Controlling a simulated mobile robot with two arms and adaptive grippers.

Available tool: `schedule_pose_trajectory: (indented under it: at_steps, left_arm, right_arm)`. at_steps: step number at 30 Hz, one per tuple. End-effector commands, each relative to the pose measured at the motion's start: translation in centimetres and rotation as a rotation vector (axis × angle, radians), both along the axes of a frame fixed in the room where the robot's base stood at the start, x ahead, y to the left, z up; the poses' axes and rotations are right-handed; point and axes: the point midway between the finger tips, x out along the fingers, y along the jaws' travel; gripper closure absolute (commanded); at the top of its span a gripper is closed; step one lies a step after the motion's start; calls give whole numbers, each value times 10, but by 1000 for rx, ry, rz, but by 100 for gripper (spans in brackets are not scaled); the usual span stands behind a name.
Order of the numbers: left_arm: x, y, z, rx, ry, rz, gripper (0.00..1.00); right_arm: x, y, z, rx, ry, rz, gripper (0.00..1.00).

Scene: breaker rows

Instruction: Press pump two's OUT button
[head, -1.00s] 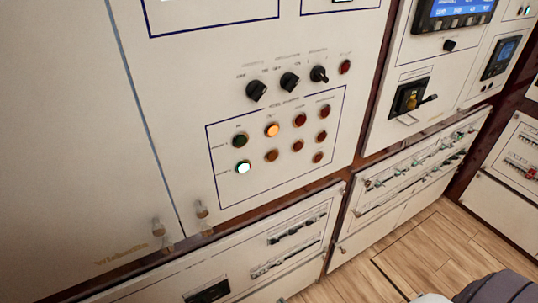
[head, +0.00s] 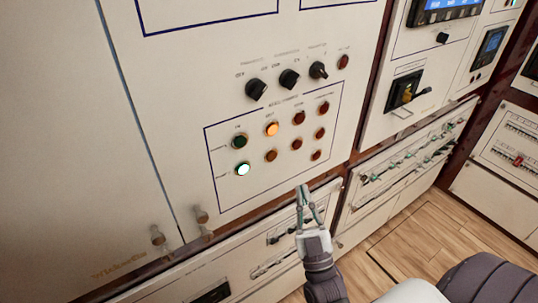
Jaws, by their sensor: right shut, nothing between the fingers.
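A blue-outlined button panel (head: 214,150) holds rows of round buttons on the white wall. Its labels are too small to read surely. In the upper row a green button (head: 240,141) is dark and an amber button (head: 272,129) is lit. In the row below, a green button (head: 242,169) is brightly lit and an amber button (head: 271,155) is dim. Red buttons (head: 299,118) sit to the right. My right gripper (head: 304,189) is shut and empty, below and right of the buttons and apart from them. My left gripper is out of view.
Black rotary knobs (head: 289,79) and a red button (head: 343,62) sit above the panel. Lower cabinets with breaker rows (head: 412,153) stick out beneath it. Wooden floor (head: 410,235) shows at right. Two metal latches (head: 201,214) are at lower left.

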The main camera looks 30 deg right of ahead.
Motion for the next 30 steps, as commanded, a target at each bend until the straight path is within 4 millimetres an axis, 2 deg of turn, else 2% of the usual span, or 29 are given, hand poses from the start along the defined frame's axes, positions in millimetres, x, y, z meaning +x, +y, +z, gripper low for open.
schedule_pose_trajectory:
  at_steps: [4, 17, 22, 30]
  left_arm:
    - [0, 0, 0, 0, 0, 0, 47]
    - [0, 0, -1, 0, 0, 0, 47]
    - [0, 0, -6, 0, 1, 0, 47]
    - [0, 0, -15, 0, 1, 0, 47]
  right_arm:
    - [-6, -2, 12, -10, -37, -14, 100]
    - [-2, -2, 12, -10, -39, -14, 100]
    - [15, 0, 11, -9, -40, -14, 100]
    - [54, 3, 11, -10, -39, -13, 100]
